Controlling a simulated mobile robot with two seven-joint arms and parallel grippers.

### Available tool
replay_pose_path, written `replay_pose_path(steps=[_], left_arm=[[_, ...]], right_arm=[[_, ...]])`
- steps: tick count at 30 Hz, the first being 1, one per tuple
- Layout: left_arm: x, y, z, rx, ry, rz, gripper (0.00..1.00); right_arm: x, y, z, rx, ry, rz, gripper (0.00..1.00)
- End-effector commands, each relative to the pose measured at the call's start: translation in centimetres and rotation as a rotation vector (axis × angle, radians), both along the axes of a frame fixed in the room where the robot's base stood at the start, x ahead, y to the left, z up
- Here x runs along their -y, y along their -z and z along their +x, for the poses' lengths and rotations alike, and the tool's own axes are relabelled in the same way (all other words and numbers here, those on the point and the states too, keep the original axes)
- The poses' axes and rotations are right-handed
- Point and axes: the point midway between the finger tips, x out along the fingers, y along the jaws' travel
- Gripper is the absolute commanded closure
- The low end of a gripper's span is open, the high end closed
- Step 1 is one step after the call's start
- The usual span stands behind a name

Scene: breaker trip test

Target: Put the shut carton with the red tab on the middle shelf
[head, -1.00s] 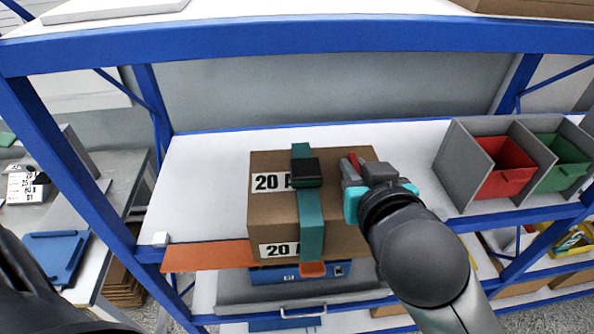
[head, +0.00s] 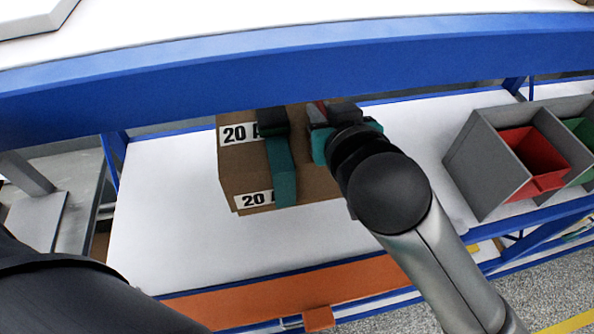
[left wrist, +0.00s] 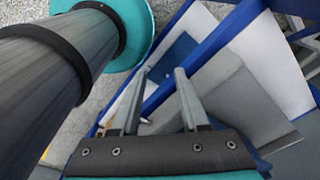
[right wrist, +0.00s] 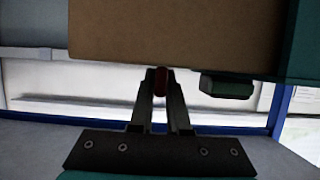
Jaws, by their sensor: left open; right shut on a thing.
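The shut brown carton (head: 315,185) has a teal band and white "20 A" labels. It is over the white middle shelf (head: 160,220), back from the orange front strip (head: 280,290); I cannot tell whether it touches the shelf. My right gripper (head: 318,115) is at the carton's upper right. In the right wrist view my right gripper (right wrist: 160,78) is shut on the red tab (right wrist: 160,84), with the carton (right wrist: 170,40) beyond. In the left wrist view my left gripper (left wrist: 162,74) is open and empty, away from the carton.
The blue beam (head: 300,75) of the upper shelf crosses above and partly hides the carton's top. A grey divided bin with a red box (head: 532,160) stands right on the same shelf. White shelf surface is clear left of the carton and in front of it.

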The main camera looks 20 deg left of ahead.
Motion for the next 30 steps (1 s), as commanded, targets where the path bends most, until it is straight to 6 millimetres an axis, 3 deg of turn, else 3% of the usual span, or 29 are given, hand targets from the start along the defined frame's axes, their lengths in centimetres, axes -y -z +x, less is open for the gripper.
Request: replay_pose_path(steps=[6, 18, 30], left_arm=[[0.2, 0.5, -0.5, -0.007, -0.001, -0.003, 0.55], [0.6, 0.9, -0.6, -0.009, -0.001, -0.008, 0.55], [0.6, 0.9, -0.6, -0.009, 0.0, -0.007, 0.55]], right_arm=[[0.1, 3.8, 0.0, 0.0, 0.0, 0.001, 1.0], [0.0, 8.1, 0.0, 0.002, -0.001, 0.003, 1.0], [0.0, 8.8, 0.0, 0.002, -0.001, 0.006, 1.0]])
